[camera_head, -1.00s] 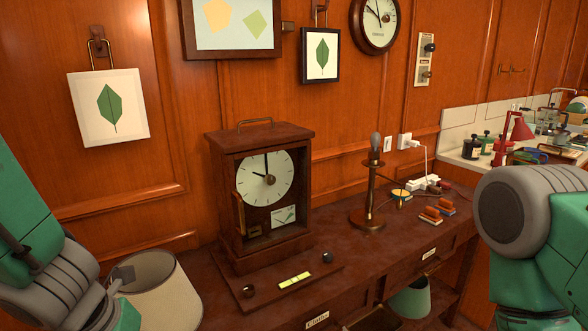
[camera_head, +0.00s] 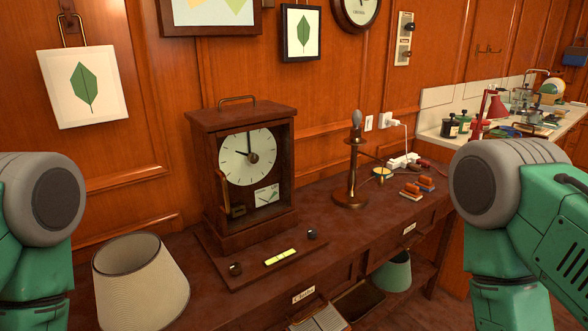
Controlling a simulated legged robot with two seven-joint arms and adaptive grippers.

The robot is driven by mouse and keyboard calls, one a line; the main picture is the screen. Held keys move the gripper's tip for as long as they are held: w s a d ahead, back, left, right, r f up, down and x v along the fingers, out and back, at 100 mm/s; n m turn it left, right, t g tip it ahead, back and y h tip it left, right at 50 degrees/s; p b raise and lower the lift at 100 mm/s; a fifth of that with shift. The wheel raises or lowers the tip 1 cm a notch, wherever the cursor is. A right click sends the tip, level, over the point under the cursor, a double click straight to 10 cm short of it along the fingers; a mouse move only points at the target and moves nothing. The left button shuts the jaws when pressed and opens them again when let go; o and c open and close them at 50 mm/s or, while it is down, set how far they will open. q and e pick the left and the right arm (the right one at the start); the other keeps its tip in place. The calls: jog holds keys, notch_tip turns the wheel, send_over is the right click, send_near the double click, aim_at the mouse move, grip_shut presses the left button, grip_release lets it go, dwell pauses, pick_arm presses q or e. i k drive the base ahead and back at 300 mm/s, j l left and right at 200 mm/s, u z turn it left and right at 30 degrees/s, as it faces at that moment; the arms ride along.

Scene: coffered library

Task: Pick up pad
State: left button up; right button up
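Two small blocks with orange tops, a near one (camera_head: 410,191) and a far one (camera_head: 426,184), lie on the right part of the brown desk (camera_head: 340,235). They have thin pale or bluish bases and look like hand pads, but I cannot tell for sure which thing is the pad. A small round yellow and blue tin (camera_head: 381,173) sits just behind and left of them. My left arm shows at the left edge and my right arm at the right. Both grippers are out of the picture, and nothing held is visible.
A wooden clock (camera_head: 247,170) stands on the desk, with a bare-bulb brass lamp (camera_head: 351,190) to its right. A cream lampshade (camera_head: 140,283) is at front left. An open drawer labelled "Cloths" (camera_head: 303,296) and a green shade (camera_head: 393,272) are lower. White plugs (camera_head: 403,161) lie near the wall.

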aim_at(410, 191)
jog(key=z, duration=0.95)
